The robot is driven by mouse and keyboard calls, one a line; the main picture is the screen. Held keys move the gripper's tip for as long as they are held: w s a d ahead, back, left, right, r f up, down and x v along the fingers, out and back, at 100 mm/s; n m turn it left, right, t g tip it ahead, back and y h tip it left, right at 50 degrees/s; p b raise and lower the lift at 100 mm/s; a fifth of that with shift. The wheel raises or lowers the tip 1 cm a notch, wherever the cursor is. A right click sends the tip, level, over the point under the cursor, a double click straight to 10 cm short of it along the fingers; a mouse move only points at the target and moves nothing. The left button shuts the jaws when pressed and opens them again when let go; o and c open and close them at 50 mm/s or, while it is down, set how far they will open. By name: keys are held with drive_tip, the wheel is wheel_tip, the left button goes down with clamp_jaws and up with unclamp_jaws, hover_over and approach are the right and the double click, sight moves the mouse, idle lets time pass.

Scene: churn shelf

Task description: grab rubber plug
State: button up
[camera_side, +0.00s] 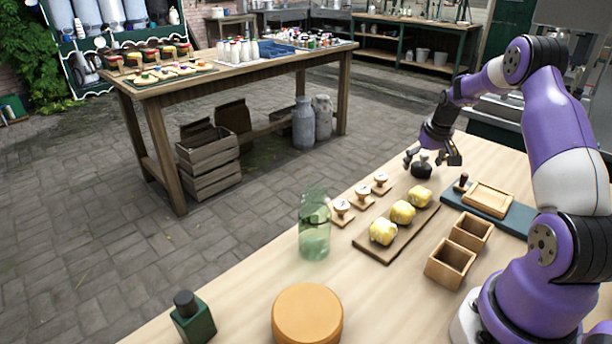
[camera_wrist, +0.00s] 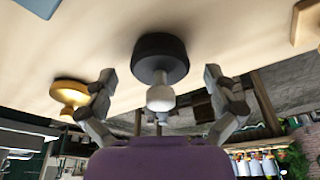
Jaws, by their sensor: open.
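The rubber plug (camera_side: 421,170) is a black round piece with a knob, standing upright on the wooden table near its far edge. In the wrist view the plug (camera_wrist: 162,55) shows a wide dark base and a pale grey knob pointing toward me. My gripper (camera_side: 431,158) is open just above the plug. In the wrist view its two fingers (camera_wrist: 158,88) stand on either side of the knob, with visible gaps between. I cannot tell how far down the fingers reach beside the plug.
Wooden boxes (camera_side: 450,264) and a blue tray (camera_side: 513,220) are to the right. A glass jar (camera_side: 314,226) stands left. Table around the plug is fairly clear.

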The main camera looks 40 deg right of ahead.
drive_tip(key=c, duration=1.2)
drive_tip(key=shift+c, duration=0.2)
